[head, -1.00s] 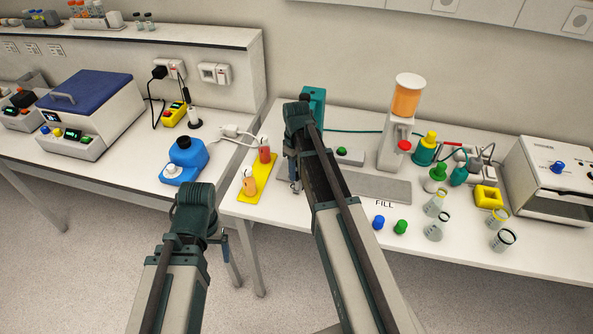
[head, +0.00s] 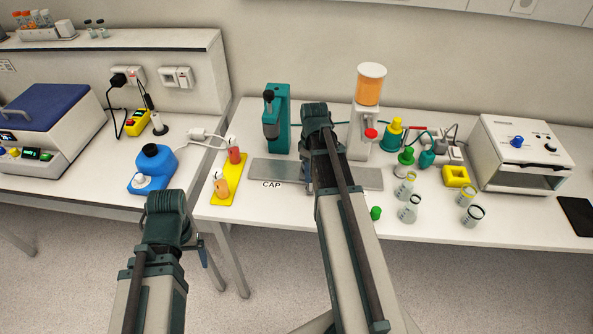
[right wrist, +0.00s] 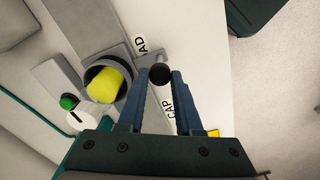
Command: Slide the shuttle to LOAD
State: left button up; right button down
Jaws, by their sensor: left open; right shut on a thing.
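The shuttle shows in the right wrist view as a grey round holder (right wrist: 126,82) with a yellow piece (right wrist: 103,84) inside. A black knob (right wrist: 160,74) stands beside the holder, between the fingertips of my right gripper (right wrist: 161,80), which is shut on it. A partly covered label ending in "AD" (right wrist: 142,45) lies close to the knob, and the "CAP" label (right wrist: 170,108) lies nearer my gripper's base. In the head view my right gripper (head: 308,182) is at the grey track (head: 275,170), and my arm hides the shuttle. My left gripper (head: 206,250) is open and empty, in front of the bench.
A teal press (head: 278,118) stands behind the track's left part and an orange-filled dispenser (head: 369,88) behind its right part. A yellow rack (head: 232,190) is on the left. Several flasks and a green cap (head: 376,213) stand to the right.

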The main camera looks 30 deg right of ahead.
jog(key=shift+s+d, duration=0.35)
jog(key=shift+d, duration=0.2)
jog(key=c, duration=0.6)
grip_release()
notch_tip(320, 180, up, 14)
jog(key=p, duration=1.4)
jog(key=shift+f, duration=0.1)
